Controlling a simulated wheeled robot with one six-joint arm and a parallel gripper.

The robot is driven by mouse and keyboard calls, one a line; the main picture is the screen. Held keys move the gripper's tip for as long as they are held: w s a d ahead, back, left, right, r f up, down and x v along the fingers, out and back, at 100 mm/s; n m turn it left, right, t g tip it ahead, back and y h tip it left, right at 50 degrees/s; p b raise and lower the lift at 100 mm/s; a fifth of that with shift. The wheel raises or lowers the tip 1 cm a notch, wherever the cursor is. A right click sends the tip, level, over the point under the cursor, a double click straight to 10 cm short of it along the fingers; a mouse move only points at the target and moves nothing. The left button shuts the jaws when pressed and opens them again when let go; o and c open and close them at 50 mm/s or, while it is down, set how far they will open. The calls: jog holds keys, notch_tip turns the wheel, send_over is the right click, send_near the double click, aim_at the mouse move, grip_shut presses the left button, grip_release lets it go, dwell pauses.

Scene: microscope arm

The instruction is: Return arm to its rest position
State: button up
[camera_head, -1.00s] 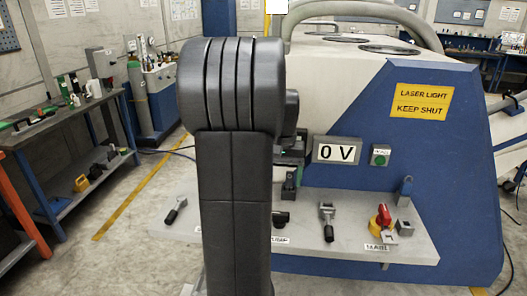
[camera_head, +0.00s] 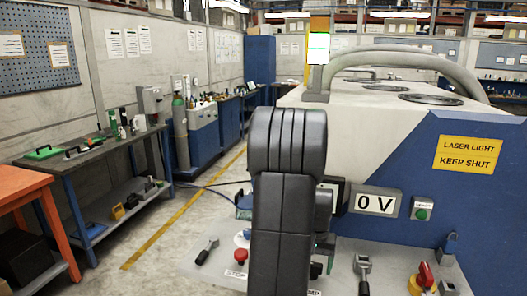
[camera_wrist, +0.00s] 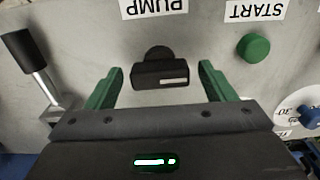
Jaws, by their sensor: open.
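My gripper (camera_wrist: 161,72) shows in the wrist view with its two green fingers spread wide and nothing held. A black knob (camera_wrist: 160,74) on the grey panel, by the upside-down PUMP label (camera_wrist: 154,8), appears between the fingers, with a gap on both sides. Whether they are level with it in depth I cannot tell. In the head view my black arm (camera_head: 282,200) stands upright in front of the console (camera_head: 215,262) and hides part of it. My gripper is mostly hidden behind the arm there.
The console carries a red stop button (camera_head: 240,253), two levers (camera_head: 207,250) (camera_head: 362,272) and a red and yellow switch (camera_head: 425,277). The blue and white machine (camera_head: 395,150) with a 0 V display (camera_head: 377,203) stands behind. Open floor (camera_head: 170,220) lies left, with workbenches beyond.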

jog(key=shift+r, duration=0.15)
notch_tip(320, 180, up, 13)
notch_tip(320, 180, down, 13)
jog(key=shift+f, duration=0.2)
jog(key=shift+n, duration=0.5)
jog(key=n, duration=0.3)
jog(key=shift+r+n+p, duration=0.1)
jog(key=shift+n+p, duration=0.25)
jog(key=shift+n, duration=0.05)
jog(key=n, duration=0.4)
jog(key=shift+n+p, duration=0.3)
jog(key=shift+p, duration=0.1)
jog(key=n+p, duration=0.1)
jog(key=n, duration=0.3)
jog(key=shift+n, duration=0.3)
jog(key=shift+n+p, duration=0.65)
jog(key=shift+n, duration=1.35)
